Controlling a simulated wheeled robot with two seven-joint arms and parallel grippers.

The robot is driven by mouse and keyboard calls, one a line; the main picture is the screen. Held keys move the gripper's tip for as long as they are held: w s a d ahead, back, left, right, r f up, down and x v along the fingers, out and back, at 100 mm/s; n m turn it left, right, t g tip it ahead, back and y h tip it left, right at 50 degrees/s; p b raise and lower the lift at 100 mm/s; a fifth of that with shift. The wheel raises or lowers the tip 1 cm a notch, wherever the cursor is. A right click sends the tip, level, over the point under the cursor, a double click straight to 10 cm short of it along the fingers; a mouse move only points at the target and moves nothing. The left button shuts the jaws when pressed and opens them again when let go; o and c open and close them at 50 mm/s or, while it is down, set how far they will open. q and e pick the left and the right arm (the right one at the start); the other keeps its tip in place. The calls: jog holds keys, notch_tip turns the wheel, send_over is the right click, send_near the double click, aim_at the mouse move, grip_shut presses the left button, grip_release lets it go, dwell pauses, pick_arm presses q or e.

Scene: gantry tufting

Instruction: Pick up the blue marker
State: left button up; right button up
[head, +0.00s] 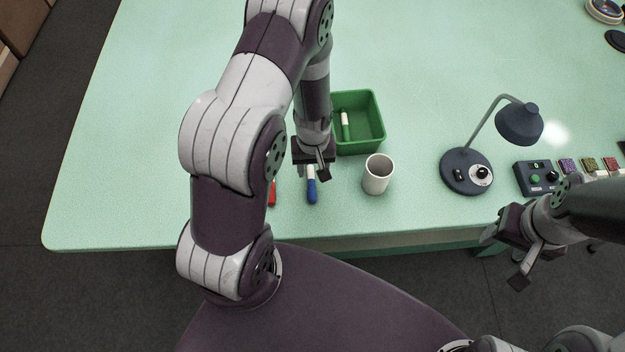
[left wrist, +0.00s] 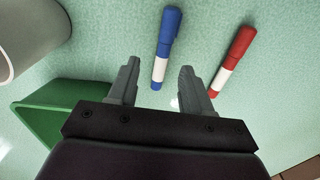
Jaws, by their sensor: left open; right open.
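The blue marker (head: 311,190) lies on the green table near its front edge, blue with a white band. In the left wrist view the blue marker (left wrist: 166,45) shows with its white end between the tips of my left gripper (left wrist: 157,80). My left gripper (head: 315,170) is open above the marker's far end, the jaws apart on either side and not closed on it. My right gripper (head: 507,257) is open and empty, off the table's front edge at the right.
A red marker (head: 272,193) lies left of the blue one, partly hidden by my arm. A white cup (head: 377,175) stands at right. A green bin (head: 373,103) behind holds a green marker (head: 346,125). A desk lamp (head: 467,172) and a control box (head: 537,179) stand further right.

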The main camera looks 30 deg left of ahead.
aim_at(311, 180)
pick_arm(q)
notch_tip(311, 180, down, 5)
jog(key=shift+s+a, duration=0.15)
grip_shut()
